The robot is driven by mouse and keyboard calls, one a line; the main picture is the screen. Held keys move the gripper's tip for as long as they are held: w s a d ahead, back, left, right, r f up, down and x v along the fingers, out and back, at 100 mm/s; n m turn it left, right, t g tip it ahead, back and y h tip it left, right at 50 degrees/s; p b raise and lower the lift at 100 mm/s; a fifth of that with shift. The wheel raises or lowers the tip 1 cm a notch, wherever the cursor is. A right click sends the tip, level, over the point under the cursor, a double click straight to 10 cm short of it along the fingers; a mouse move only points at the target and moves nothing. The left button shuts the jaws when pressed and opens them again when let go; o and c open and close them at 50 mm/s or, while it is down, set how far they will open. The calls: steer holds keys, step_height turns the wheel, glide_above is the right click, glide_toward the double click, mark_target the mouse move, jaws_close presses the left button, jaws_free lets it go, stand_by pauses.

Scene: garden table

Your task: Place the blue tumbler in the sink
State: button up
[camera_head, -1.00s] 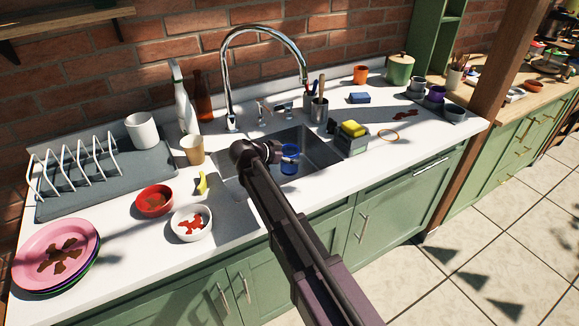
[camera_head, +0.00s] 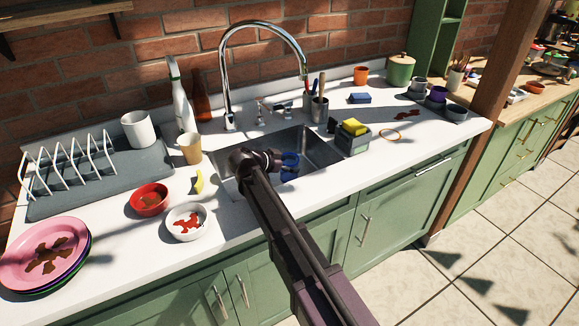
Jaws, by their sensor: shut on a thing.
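The blue tumbler (camera_head: 289,176) is at the end of my arm, over the sink basin or inside its opening. I cannot tell its height above the basin floor. My gripper (camera_head: 285,164) is shut on it, and the grey fingers cross in front of it and hide its middle. The steel sink (camera_head: 322,148) is set in the white counter below the tall chrome faucet (camera_head: 226,80). My arm covers the sink's near left part.
A grey caddy with a yellow sponge (camera_head: 354,127) stands at the sink's right rim. A tan cup (camera_head: 190,148), a yellow piece (camera_head: 198,182), a white bowl (camera_head: 188,222) and a red bowl (camera_head: 149,199) are left of the sink. A utensil holder (camera_head: 319,110) stands behind it.

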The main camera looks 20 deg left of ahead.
steer(key=shift+f+b, duration=0.6)
steer(key=shift+b, duration=0.05)
steer(key=o, duration=0.8)
steer(key=shift+o, duration=0.2)
steer(key=shift+r, duration=0.2)
steer(key=shift+r+p, duration=0.7)
steer(key=shift+p, duration=0.2)
steer(key=p+v, duration=0.3)
steer(key=v, duration=0.4)
steer(key=shift+s+f, duration=0.15)
steer(key=shift+s, duration=0.05)
steer(key=shift+a, duration=0.15)
